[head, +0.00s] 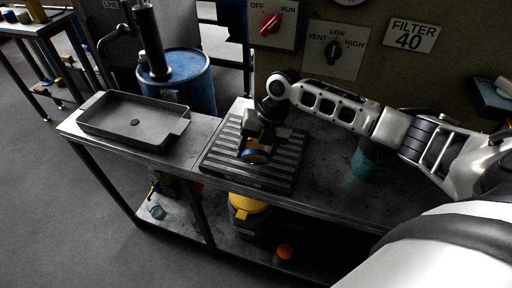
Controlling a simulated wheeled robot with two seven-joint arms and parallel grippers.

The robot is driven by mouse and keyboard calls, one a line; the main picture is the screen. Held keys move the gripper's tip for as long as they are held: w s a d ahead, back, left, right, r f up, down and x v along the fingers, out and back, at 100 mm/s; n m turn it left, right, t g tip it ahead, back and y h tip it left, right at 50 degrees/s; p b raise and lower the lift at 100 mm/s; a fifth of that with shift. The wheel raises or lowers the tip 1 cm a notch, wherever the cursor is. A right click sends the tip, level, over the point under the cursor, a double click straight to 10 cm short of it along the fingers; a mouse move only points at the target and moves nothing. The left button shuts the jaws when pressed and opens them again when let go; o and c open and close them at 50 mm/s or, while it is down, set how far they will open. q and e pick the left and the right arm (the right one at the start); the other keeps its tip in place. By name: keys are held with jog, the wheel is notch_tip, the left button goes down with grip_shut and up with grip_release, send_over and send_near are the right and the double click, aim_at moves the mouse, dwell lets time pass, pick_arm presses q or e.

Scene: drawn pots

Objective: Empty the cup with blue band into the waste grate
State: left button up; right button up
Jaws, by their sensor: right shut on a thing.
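The cup with the blue band (256,154) is small, with a tan-orange part showing beside the blue. It is tipped well over, above the middle of the waste grate (288,183). The grate is a dark slatted square set on the metal bench. My right gripper (262,141) reaches in from the right and is shut on the cup. The fingers and wrist hide part of the cup. I cannot tell whether anything is inside it or coming out. My left gripper is not in view.
A grey shallow tray (101,127) with handles stands on the bench's left end. A teal container (372,165) stands to the right, partly behind my arm. A blue drum (190,80) stands behind the bench. A yellow-topped container (247,203) and an orange ball (284,252) are below.

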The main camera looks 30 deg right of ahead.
dwell(0.7)
jog(key=shift+w+r+g, duration=0.1)
jog(key=shift+r+g, duration=0.1)
jog(key=shift+g, duration=0.1)
jog(key=shift+d+r+y, duration=0.1)
jog(key=shift+y, duration=0.2)
dwell(0.9)
jog(key=shift+r+g, duration=0.15)
jog(key=shift+g, duration=0.15)
jog(key=shift+w+d+r+g+y, duration=0.1)
jog(key=shift+w+r+g+y, duration=0.05)
jog(key=shift+g+y, duration=0.25)
dwell(0.4)
dwell(0.9)
